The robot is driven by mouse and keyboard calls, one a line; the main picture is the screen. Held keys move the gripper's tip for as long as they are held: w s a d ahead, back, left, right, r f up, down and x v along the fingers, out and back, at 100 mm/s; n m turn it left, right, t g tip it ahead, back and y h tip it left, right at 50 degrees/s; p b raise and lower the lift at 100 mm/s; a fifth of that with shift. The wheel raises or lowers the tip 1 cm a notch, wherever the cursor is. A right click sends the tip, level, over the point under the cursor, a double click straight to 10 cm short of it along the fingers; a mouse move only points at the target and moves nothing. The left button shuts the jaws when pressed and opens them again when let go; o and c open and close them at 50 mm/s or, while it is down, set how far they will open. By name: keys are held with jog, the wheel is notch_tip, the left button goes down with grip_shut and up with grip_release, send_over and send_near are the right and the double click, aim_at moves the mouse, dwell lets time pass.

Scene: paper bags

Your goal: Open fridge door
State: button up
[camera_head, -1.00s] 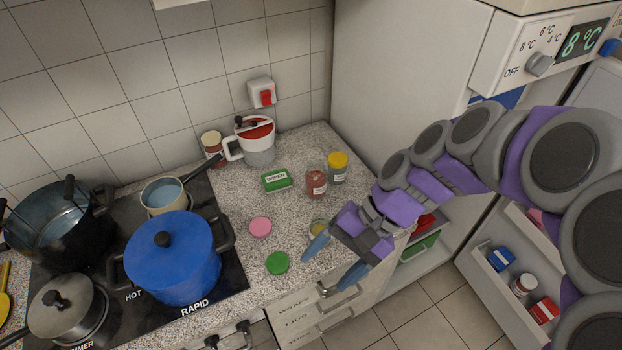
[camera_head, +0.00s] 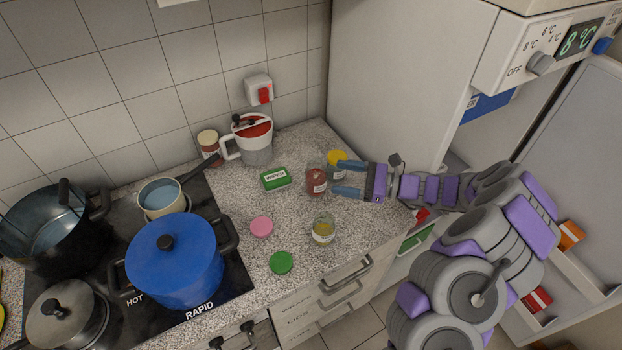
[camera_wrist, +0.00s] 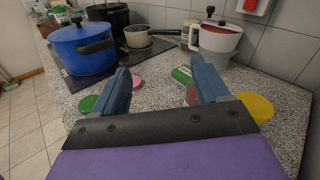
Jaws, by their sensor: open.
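The fridge (camera_head: 400,80) stands at the right of the counter, with a dial and an "8 °C" display on its top panel. Its door (camera_head: 575,150) is swung open at the far right, showing its inner side and door shelves with small packages. My gripper (camera_head: 342,178) is open and empty over the counter, pointing left, close to the red-filled jar (camera_head: 316,182) and the yellow-lidded jar (camera_head: 337,160). In the wrist view my gripper (camera_wrist: 160,85) shows two blue fingers spread apart with nothing held. My arm hides part of the fridge opening and door.
Several loose items sit on the counter (camera_head: 285,215): a green wipes pack (camera_head: 275,179), pink lid (camera_head: 261,227), green lid (camera_head: 281,262) and open jar (camera_head: 323,230). A white jug (camera_head: 253,140) stands by the wall. A blue pot (camera_head: 175,260) is on the stove at left.

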aim_at(325, 170)
jog(key=w+d+f+m+t, duration=0.4)
jog(key=d+f, duration=0.3)
jog(key=d, duration=0.3)
jog(key=shift+h, duration=0.4)
jog(key=x, duration=0.4)
jog(key=s+b+x, duration=0.1)
jog(key=x, duration=0.7)
jog(key=shift+s+a+r+b, duration=0.15)
jog(key=shift+s+a+b, duration=0.2)
jog(key=shift+a+b, duration=0.05)
jog(key=shift+w+a, duration=0.15)
jog(key=shift+w, duration=0.1)
jog(key=b+x, duration=0.1)
jog(key=x, duration=0.6)
jog(key=shift+s+a+b, duration=0.1)
jog(key=shift+a+b, duration=0.05)
jog(key=shift+b, duration=0.25)
jog(key=shift+d+r, duration=0.1)
jog(key=shift+d, duration=0.8)
jog(key=shift+c, duration=1.5)
jog(key=shift+a, duration=0.6)
jog(key=c, duration=0.6)
jog(key=shift+d, duration=0.25)
grip_shut()
